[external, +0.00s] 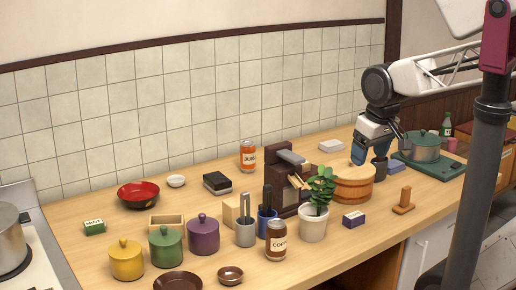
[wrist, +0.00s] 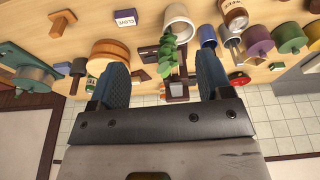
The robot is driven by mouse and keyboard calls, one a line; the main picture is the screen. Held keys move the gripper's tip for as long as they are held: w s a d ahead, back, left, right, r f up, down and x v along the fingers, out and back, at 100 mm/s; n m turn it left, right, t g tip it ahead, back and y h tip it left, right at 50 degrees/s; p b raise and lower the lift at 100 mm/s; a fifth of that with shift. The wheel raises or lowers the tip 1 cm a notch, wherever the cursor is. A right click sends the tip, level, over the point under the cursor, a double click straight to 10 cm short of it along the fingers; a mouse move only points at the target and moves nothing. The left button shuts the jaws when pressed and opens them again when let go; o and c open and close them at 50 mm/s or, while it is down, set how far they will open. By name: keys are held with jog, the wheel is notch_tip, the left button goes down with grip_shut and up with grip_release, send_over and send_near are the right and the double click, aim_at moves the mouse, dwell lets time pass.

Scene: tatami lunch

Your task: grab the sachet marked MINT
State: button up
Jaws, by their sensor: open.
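A small green block-shaped sachet with a white top marked MINT (external: 94,227) lies on the counter at the far left in the external view. It sits to the left of the red bowl and behind the yellow pot. I cannot make it out in the wrist view. My gripper (external: 370,152) is at the right side of the counter, above the area by the wooden tub, far from the sachet. In the wrist view my gripper (wrist: 160,65) has its two blue fingers wide apart, with nothing held between them.
Between gripper and sachet stand the wooden tub (external: 353,183), plant (external: 313,222), brown machine (external: 290,195), juice can (external: 248,156), red bowl (external: 138,195) and lidded pots (external: 203,235). A purple box (external: 354,219) lies in front. Counter around the sachet is clear.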

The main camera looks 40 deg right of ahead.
jog(key=w+a+r+n, duration=0.2)
jog(key=w+a, duration=0.2)
jog(key=w, duration=0.5)
jog(key=w+a+r+n, duration=0.2)
jog(key=w+a, duration=0.1)
jog(key=w, duration=0.5)
jog(key=n+g, duration=0.3)
jog(key=n, duration=1)
send_over(93, 223)
jog(key=f, duration=2.1)
jog(key=shift+d+f, duration=0.3)
jog(key=shift+f, duration=0.1)
jog(key=shift+a+f, duration=0.25)
jog(key=shift+a, duration=0.1)
jog(key=shift+f, duration=1.3)
